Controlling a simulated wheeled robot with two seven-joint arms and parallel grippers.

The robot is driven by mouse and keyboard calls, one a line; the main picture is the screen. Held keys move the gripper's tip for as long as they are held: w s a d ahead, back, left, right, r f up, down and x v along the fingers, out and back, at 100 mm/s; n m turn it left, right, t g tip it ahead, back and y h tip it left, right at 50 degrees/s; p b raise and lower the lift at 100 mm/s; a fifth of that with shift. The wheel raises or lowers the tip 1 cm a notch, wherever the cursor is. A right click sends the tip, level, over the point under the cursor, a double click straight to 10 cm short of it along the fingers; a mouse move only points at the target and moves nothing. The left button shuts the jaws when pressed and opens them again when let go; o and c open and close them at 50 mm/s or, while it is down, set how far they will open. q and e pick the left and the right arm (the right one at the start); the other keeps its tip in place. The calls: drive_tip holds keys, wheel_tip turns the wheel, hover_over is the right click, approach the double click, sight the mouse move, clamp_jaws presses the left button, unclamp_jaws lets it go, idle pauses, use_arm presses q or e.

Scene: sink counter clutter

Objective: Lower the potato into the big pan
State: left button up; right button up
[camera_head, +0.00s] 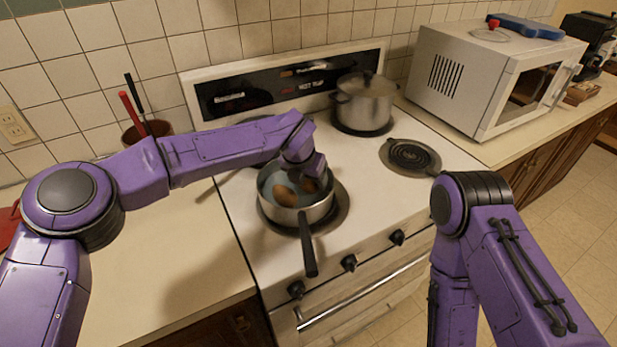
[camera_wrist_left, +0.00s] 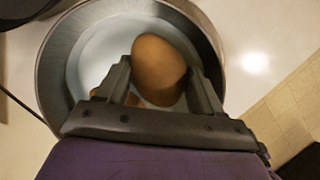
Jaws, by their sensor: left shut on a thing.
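The pan (camera_head: 318,212), silver with a dark handle, sits on the front left burner. It also shows in the left wrist view (camera_wrist_left: 52,75), with a pale inside. My left gripper (camera_head: 306,178) reaches down at the pan's far right side. In the left wrist view my left gripper (camera_wrist_left: 160,74) is shut on a brown potato (camera_wrist_left: 159,62), held over the pan's inside. Another brown piece (camera_wrist_left: 133,99) shows partly behind the fingers. In the head view two brown shapes (camera_head: 285,195) appear within the rim; whether the potato touches the bottom I cannot tell. My right gripper is out of view.
A lidded pot (camera_head: 364,103) stands on the back right burner. A white microwave (camera_head: 480,80) is on the right counter. A brown utensil crock (camera_head: 147,131) stands behind my left arm. The left counter's front is clear.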

use_arm(q)
drive_tip(key=shift+f+b, duration=0.4)
drive_tip(key=shift+f, duration=0.25)
idle(0.6)
drive_tip(key=o, duration=1.2)
drive_tip(key=b+v, duration=0.2)
drive_tip(key=v, duration=0.8)
drive_tip(key=shift+s+r, duration=0.2)
